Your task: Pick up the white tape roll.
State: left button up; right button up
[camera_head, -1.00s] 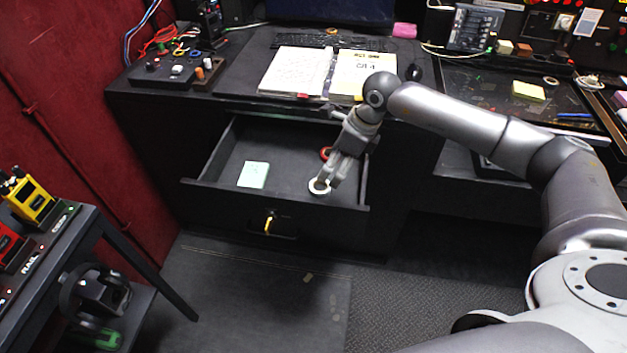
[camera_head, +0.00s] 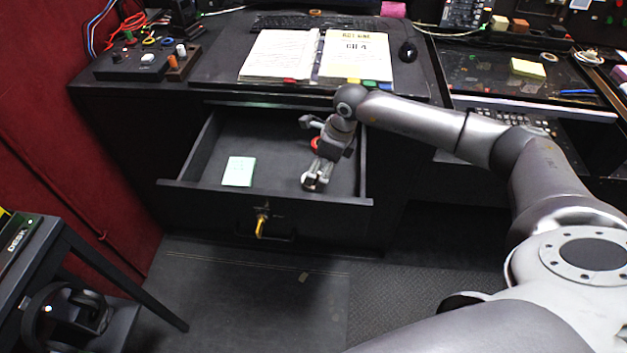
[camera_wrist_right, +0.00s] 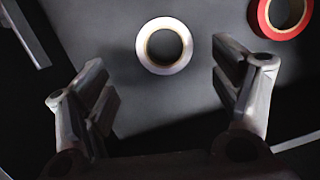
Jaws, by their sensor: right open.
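The white tape roll (camera_wrist_right: 164,46) lies flat on the drawer floor in the right wrist view. It is ahead of my open right gripper (camera_wrist_right: 165,95), centred in the gap between the two fingers and apart from both. In the head view my right gripper (camera_head: 317,179) reaches down into the open drawer (camera_head: 210,190) near its front wall. My left gripper is out of view.
A pale green note pad (camera_head: 239,171) lies in the left part of the drawer, with bare drawer floor between it and my gripper. A yellow key-like piece (camera_head: 261,226) sticks out from the drawer front. An open binder (camera_head: 318,56) lies on the desk above.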

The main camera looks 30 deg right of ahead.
jog(key=shift+w+p+x, duration=0.15)
jog(key=shift+p+x, duration=0.1)
jog(key=shift+x, duration=1.1)
jog(key=shift+w+p+x, duration=0.15)
jog(key=shift+p+x, duration=0.1)
jog(key=shift+x, duration=1.05)
jog(key=shift+d, duration=0.15)
jog(key=shift+r, duration=0.1)
jog(key=c, duration=1.1)
